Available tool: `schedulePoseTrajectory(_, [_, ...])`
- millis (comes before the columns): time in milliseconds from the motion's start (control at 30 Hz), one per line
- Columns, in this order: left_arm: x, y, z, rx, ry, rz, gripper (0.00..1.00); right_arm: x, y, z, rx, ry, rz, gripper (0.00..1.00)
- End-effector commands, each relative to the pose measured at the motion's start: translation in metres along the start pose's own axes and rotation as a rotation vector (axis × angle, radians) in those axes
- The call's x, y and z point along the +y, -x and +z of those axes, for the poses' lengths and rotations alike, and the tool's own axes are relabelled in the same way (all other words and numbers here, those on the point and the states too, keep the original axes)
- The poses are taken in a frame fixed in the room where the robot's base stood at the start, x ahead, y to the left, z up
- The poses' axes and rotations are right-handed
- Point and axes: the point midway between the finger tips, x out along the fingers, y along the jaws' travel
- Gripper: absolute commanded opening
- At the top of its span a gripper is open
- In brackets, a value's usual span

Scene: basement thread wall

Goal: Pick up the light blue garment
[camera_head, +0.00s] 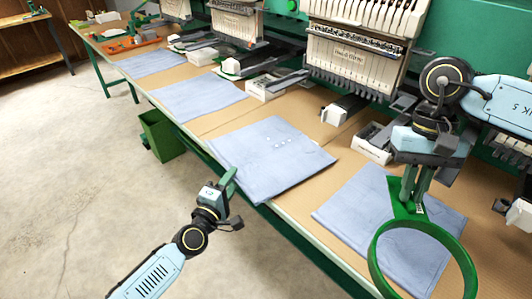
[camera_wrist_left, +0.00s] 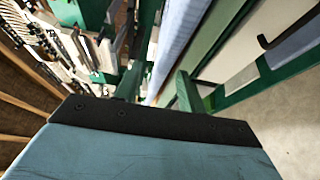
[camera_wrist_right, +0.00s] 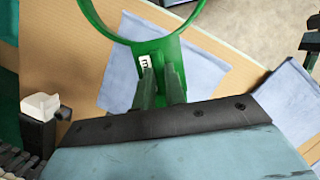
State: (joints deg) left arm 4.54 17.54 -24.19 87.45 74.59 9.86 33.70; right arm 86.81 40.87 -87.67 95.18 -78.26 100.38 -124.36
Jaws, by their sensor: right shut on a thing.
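Several folded light blue garments lie flat along the table. One with small white marks (camera_head: 270,157) lies near the middle, its front corner reaching the table edge. Another garment (camera_head: 360,215) lies to the right, partly behind a green hoop (camera_head: 376,250); others lie further back (camera_head: 197,97) and (camera_head: 152,62). My right gripper (camera_head: 413,190) is shut on the tab of the hoop, holding it above the right garment; the hoop also shows in the right wrist view (camera_wrist_right: 172,45). My left gripper (camera_head: 226,188) is open and empty, in front of the table edge beside the marked garment.
White embroidery machine heads (camera_head: 345,60) stand along the back of the table. Open parts boxes (camera_head: 375,143) and black machine arms (camera_head: 345,107) sit between them and the garments. A green bin (camera_head: 162,136) hangs at the front edge. The concrete floor (camera_head: 70,190) at left is clear.

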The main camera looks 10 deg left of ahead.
Motion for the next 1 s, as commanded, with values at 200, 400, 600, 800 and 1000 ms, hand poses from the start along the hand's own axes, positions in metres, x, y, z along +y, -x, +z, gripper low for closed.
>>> schedulePoseTrajectory(200, [-0.0005, -0.0009, 0.0001, 0.000, 0.000, -0.002, 0.40, -0.0001, 0.0003, 0.0001, 0.000, 0.000, 0.000, 0.00])
schedulePoseTrajectory(400, [-0.0004, -0.0007, -0.0001, 0.000, 0.000, -0.001, 0.16, -0.0001, 0.0003, 0.0001, 0.000, 0.000, 0.000, 0.00])
schedulePoseTrajectory(600, [-0.0003, -0.0006, -0.0002, 0.000, 0.000, -0.001, 0.00, -0.0001, 0.0003, 0.0001, 0.000, 0.000, 0.000, 0.00])
schedulePoseTrajectory(800, [0.0005, -0.0009, -0.0004, 0.001, 0.000, 0.001, 0.00, 0.0000, 0.0003, 0.0001, 0.000, 0.000, 0.000, 0.00])
schedulePoseTrajectory(1000, [0.0052, -0.0010, -0.0003, 0.001, 0.001, 0.001, 0.00, -0.0001, 0.0039, 0.0012, 0.000, 0.000, 0.000, 0.00])
